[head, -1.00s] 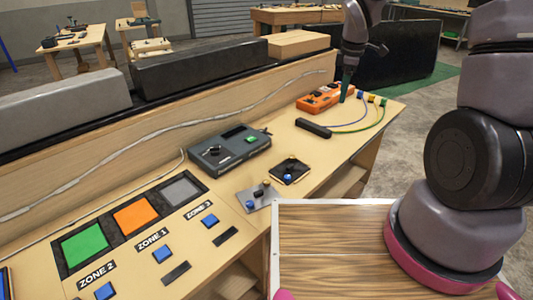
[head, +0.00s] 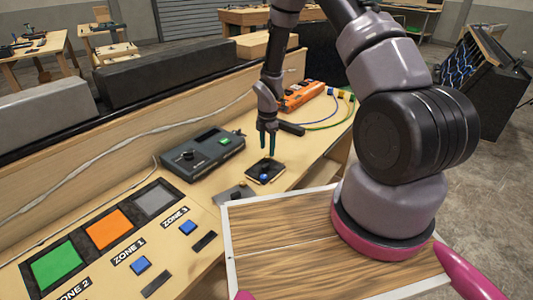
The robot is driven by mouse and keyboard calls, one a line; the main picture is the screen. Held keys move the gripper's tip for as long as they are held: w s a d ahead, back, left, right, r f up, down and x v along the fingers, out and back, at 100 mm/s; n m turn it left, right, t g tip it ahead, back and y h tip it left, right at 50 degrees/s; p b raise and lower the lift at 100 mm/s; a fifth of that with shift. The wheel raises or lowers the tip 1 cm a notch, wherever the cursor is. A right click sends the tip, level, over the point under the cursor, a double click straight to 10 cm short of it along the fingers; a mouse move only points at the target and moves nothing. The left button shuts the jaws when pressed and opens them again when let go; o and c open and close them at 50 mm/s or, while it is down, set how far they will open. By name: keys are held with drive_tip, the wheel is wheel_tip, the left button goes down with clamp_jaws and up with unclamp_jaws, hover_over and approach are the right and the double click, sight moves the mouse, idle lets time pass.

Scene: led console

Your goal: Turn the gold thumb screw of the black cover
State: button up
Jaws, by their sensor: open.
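The black cover (head: 254,176) is a small dark square plate lying on the bench, with a blue knob (head: 264,177) near its front. My gripper (head: 267,154) points down over the far part of the cover, with its two teal fingers apart. The fingertips appear close above the cover; I cannot tell whether they touch it. The gold thumb screw cannot be made out, as the fingers cover that part of the plate.
A grey plate (head: 228,195) lies front left of the cover, partly hidden by my wooden deck. A grey console box (head: 203,155) stands left. A black bar (head: 291,129) and an orange device (head: 302,96) lie behind. Blue buttons (head: 188,227) sit at front left.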

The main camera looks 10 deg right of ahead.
sight(267, 156)
drive_tip(key=shift+f, duration=1.55)
drive_tip(key=shift+c, duration=0.4)
clamp_jaws()
